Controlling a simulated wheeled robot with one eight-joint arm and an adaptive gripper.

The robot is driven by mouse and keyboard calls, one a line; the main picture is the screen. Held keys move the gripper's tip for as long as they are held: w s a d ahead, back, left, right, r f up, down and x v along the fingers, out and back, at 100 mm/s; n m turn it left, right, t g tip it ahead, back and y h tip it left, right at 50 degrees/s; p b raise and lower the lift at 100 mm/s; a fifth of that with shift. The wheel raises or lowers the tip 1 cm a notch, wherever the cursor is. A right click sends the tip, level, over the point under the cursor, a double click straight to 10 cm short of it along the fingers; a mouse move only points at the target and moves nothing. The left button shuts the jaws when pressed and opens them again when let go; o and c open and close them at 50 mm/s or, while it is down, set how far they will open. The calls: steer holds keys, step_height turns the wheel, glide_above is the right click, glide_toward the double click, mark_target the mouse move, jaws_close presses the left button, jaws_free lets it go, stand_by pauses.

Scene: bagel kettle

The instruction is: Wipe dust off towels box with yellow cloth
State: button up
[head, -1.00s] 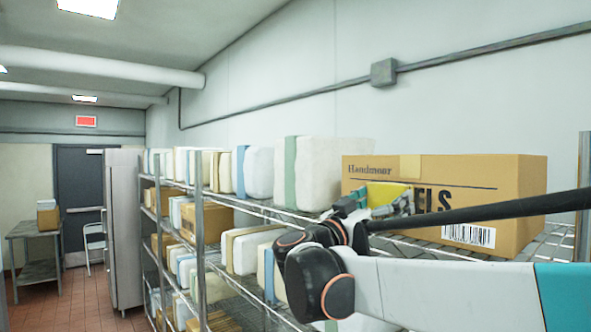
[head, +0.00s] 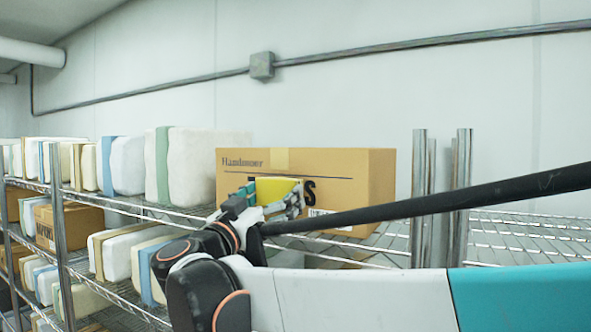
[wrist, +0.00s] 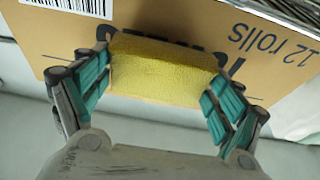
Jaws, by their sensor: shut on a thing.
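The towels box (head: 372,185) is a brown cardboard carton on the top wire shelf, with dark print and a barcode label on its front. In the wrist view its printed face (wrist: 200,15) fills the top, with "12 rolls" upside down. The yellow cloth (head: 276,190) looks like a thick pad. My gripper (head: 268,198) is shut on it, in front of the box's face. In the wrist view the cloth (wrist: 165,70) sits between my gripper's teal fingers (wrist: 160,88) and overlaps the box face; I cannot tell if it touches. No dust is clear to see.
Wrapped white bundles (head: 195,165) stand left of the box on the same wire shelf. A smaller brown carton (head: 75,228) is on a lower shelf. Metal posts (head: 420,195) rise right of the box. The shelf (head: 530,225) beyond them is bare.

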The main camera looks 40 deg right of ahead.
steer(key=shift+s+d+r+g, duration=0.15)
steer(key=shift+s+d+g, duration=0.25)
steer(key=shift+s+d, duration=0.7)
steer(key=shift+s+d+p, duration=0.45)
steer(key=shift+s, duration=0.25)
steer(key=shift+w+a+b, duration=0.25)
steer(key=shift+w+b, duration=0.1)
steer(key=shift+w, duration=0.8)
steer(key=shift+w+a+b, duration=0.25)
steer(key=shift+w+b, duration=0.05)
steer(key=shift+w, duration=0.85)
steer(key=shift+w+a+b, duration=0.2)
steer(key=shift+w+a, duration=0.25)
steer(key=shift+w, duration=0.7)
steer(key=shift+w+a+b, duration=0.25)
steer(key=shift+w+a, duration=0.15)
steer(key=shift+w, duration=0.8)
steer(key=shift+w+a+b, duration=0.2)
steer(key=shift+w+a, duration=0.25)
steer(key=shift+w, duration=0.7)
steer(key=s+a, duration=0.2)
steer(key=a, duration=0.3)
steer(key=shift+a, duration=0.4)
steer(key=a, duration=0.1)
steer(key=s+a, duration=0.1)
steer(key=shift+a, duration=0.35)
